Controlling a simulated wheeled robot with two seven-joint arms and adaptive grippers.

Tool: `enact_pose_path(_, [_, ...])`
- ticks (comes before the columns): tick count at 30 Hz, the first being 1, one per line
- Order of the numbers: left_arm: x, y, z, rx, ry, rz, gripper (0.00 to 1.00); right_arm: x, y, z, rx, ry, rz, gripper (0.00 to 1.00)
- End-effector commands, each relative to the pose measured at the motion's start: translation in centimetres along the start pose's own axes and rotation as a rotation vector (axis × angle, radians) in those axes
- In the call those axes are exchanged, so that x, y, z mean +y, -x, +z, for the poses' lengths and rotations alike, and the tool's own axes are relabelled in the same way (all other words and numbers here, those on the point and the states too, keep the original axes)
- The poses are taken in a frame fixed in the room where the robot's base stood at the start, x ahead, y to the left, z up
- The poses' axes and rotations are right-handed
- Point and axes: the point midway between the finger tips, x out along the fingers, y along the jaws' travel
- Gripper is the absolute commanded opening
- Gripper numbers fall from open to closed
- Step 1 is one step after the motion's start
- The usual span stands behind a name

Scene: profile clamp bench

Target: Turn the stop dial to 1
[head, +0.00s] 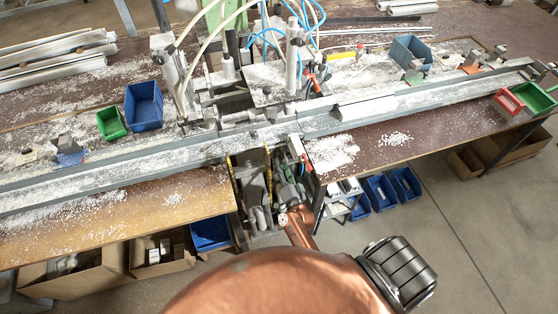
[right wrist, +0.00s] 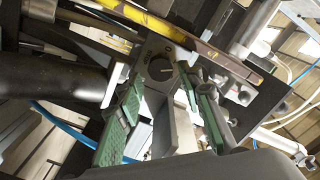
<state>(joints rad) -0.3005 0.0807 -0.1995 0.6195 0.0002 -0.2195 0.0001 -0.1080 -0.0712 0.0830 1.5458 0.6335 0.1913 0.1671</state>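The stop dial (right wrist: 160,68) is a dark round knob on a grey plate with small pale markings in the right wrist view. I cannot read its setting, and I cannot make it out in the head view. My right gripper (right wrist: 161,84) has two green-padded fingers, spread apart with the dial between and just beyond their tips. I see no contact with the knob. In the head view the right gripper (head: 286,178) is small, down in the gap between the two bench tops. My left gripper is not in view.
A yellow marked bar (right wrist: 185,38) runs close beyond the dial, and a dark cylinder (right wrist: 55,83) lies to its left. In the head view a long metal rail (head: 130,170) crosses the bench. Blue bins (head: 380,190) stand below the right bench top.

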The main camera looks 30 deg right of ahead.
Motion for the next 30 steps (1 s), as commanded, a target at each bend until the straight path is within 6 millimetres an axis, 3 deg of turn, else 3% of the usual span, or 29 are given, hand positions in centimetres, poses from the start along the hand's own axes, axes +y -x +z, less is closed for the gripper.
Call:
enact_pose_path(6, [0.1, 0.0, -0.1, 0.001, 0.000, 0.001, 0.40, 0.1, 4.7, 0.1, -0.002, 0.000, 0.001, 0.34])
enact_pose_path(12, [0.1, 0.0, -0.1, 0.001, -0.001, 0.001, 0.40, 0.0, 7.2, 0.1, -0.001, 0.000, 0.001, 0.34])
enact_pose_path(30, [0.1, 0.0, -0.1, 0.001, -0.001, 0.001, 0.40, 0.0, 7.9, 0.1, -0.001, 0.000, 0.000, 0.34])
